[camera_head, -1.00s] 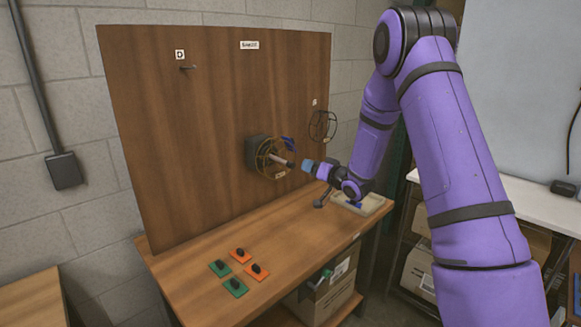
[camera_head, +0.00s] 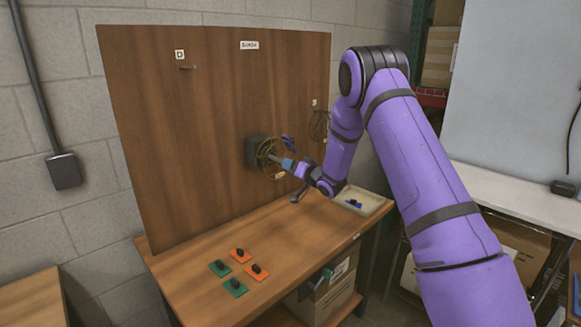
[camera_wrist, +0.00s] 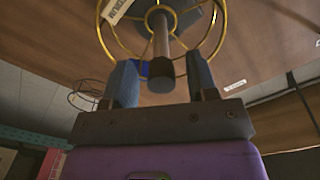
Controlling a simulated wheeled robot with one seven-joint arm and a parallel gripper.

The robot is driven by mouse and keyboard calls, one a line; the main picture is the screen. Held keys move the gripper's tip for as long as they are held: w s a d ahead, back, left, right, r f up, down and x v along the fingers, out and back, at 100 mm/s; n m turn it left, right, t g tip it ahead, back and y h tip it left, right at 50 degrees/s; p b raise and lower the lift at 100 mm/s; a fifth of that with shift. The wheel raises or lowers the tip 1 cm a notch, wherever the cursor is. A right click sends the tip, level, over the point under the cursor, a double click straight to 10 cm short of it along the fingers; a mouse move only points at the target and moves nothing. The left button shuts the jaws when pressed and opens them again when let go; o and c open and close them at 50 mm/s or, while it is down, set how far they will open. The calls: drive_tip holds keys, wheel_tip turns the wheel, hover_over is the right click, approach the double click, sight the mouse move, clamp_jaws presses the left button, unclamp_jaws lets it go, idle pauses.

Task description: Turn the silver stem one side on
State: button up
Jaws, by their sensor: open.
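The silver stem (camera_wrist: 161,45) sticks out from the wooden board through a brass wire ring cage (camera_wrist: 207,45); its free end is dark. In the head view the stem (camera_head: 273,157) stands in front of a dark grey box (camera_head: 255,152) on the board. My gripper (camera_wrist: 160,78) is open, its two blue-grey fingers on either side of the stem's dark end, with visible gaps. In the head view my gripper (camera_head: 290,165) reaches the cage from the right, and the finger contact there is too small to tell.
A blue part (camera_head: 288,143) sits at the cage's upper right. A dark wire cage (camera_head: 319,125) hangs further right on the board (camera_head: 200,100). A pale tray (camera_head: 375,207) with blue parts and several orange and green tiles (camera_head: 241,255) lie on the bench (camera_head: 300,235).

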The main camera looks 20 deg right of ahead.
drive_tip(key=shift+w+a, duration=0.2)
drive_tip(key=shift+w, duration=0.2)
drive_tip(key=c, duration=0.9)
drive_tip(key=shift+n, duration=0.3)
drive_tip(key=n, duration=1.1)
drive_tip(key=shift+d, duration=0.1)
drive_tip(key=shift+n, duration=0.3)
